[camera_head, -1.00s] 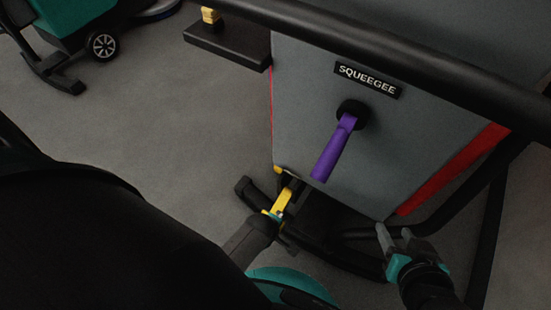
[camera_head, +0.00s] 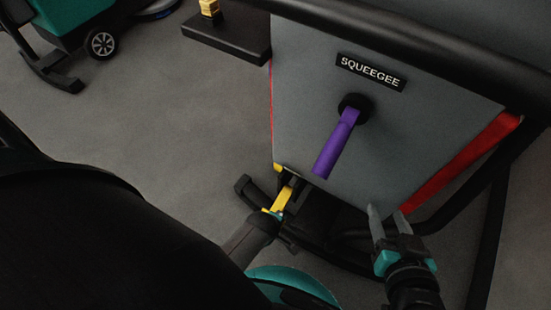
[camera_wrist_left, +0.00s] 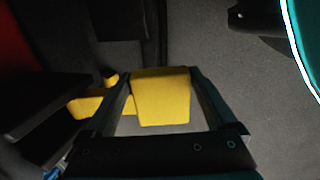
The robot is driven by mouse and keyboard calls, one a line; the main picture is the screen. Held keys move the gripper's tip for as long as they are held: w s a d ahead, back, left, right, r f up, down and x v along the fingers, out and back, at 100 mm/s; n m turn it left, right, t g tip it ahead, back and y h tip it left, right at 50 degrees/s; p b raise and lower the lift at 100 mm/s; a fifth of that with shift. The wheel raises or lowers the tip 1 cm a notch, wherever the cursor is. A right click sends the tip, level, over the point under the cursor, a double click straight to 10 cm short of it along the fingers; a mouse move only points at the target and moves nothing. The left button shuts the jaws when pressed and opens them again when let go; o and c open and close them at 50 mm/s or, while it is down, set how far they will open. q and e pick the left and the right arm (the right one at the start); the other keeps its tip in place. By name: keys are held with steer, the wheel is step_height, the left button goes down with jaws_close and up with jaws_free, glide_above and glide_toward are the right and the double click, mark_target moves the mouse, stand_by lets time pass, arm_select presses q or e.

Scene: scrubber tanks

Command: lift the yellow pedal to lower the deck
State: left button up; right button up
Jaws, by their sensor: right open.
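The yellow pedal (camera_head: 284,196) is low at the left corner of the grey machine panel in the head view. My left gripper (camera_head: 272,214) is at the pedal's near end, its fingers mostly hidden there. In the left wrist view, the pedal's flat yellow plate (camera_wrist_left: 161,97) lies between the fingertips of my left gripper (camera_wrist_left: 162,75), one on each side. I cannot tell whether both press on it. My right gripper (camera_head: 388,213) is open and empty, in front of the panel's lower right edge.
A purple lever (camera_head: 336,143) sticks out of the panel below the SQUEEGEE label (camera_head: 370,71). A black bar (camera_head: 420,45) crosses the top. A black-based yellow pedal (camera_head: 209,8) is at the upper left. A teal machine (camera_head: 75,22) stands farther left over clear grey floor.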

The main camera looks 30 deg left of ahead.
arm_select(q)
jaws_close()
stand_by(0.5)
